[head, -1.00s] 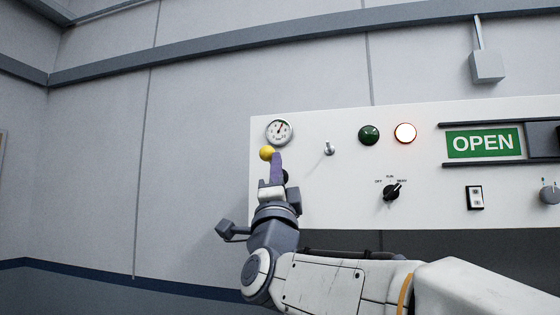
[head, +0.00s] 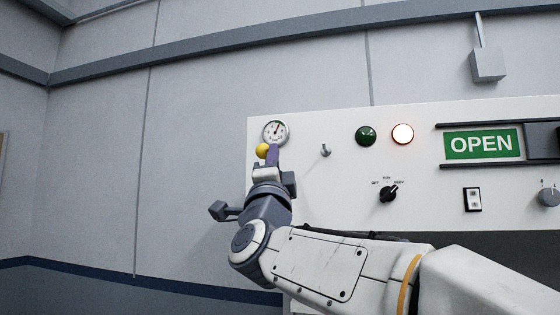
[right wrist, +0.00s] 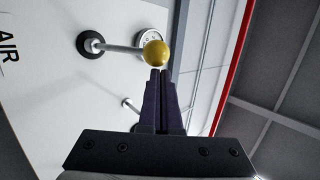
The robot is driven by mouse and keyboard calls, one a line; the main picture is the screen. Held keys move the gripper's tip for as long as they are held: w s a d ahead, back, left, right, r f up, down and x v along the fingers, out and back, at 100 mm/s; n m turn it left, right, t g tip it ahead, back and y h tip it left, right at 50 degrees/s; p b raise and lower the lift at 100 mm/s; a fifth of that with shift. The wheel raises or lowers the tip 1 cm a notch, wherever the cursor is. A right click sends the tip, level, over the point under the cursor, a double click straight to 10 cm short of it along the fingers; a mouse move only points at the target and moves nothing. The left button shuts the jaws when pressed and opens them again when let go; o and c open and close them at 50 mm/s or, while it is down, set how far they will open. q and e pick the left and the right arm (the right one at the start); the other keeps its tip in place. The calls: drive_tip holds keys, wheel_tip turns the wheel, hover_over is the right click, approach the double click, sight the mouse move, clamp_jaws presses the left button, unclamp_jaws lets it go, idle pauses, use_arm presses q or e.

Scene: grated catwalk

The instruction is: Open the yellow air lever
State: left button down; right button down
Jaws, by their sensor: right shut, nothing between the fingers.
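The air lever is a metal rod with a yellow ball knob (head: 262,151) on its end, at the left of the white panel, just below the round gauge. In the right wrist view the ball (right wrist: 157,54) and the rod (right wrist: 118,48) show, and the rod rises from a black round base (right wrist: 90,43). My right gripper (head: 273,149) is shut and empty, with its fingertips right beside the ball. In the right wrist view the closed fingertips (right wrist: 160,72) meet the ball's lower edge; whether they touch is unclear. In the head view the lever's base is hidden. My left gripper is out of view.
The white panel (head: 320,205) also carries a gauge (head: 275,132), a small metal toggle (head: 325,150), a green lamp (head: 365,136), a lit lamp (head: 402,134), a black rotary switch (head: 388,194) and an OPEN sign (head: 482,144). Bare wall (head: 195,160) lies left of it.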

drive_tip(key=shift+a+f, duration=0.1)
drive_tip(key=d+b+v, duration=0.3)
drive_tip(key=b+v, duration=0.7)
drive_tip(key=v, duration=0.2)
drive_tip(key=shift+s+b, duration=0.3)
drive_tip(key=shift+s, duration=0.2)
